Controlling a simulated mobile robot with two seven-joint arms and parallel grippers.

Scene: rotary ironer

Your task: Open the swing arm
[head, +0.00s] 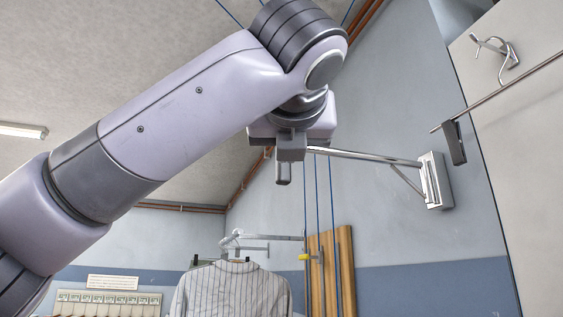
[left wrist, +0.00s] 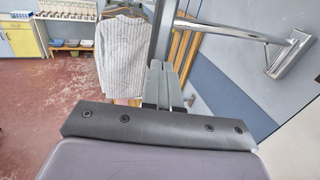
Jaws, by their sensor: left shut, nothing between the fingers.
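A chrome swing arm (head: 370,158) runs left from a wall bracket (head: 435,180) with a diagonal brace, in the right half of the head view. Its left end passes behind my left gripper (head: 283,180). In the left wrist view the swing arm (left wrist: 230,31) crosses the upper right to its bracket (left wrist: 290,53). My left gripper's fingers (left wrist: 161,72) are shut and empty there, just below a grey upright bar (left wrist: 162,30). I cannot tell whether they touch the swing arm. My right gripper is in neither view.
A striped shirt (head: 232,290) hangs behind, below another chrome rail (head: 270,237). Wooden boards (head: 345,270) stand against the wall. A rod with a black clip (head: 454,143) and a hook (head: 497,48) are at right. Red floor (left wrist: 45,110) is open at left.

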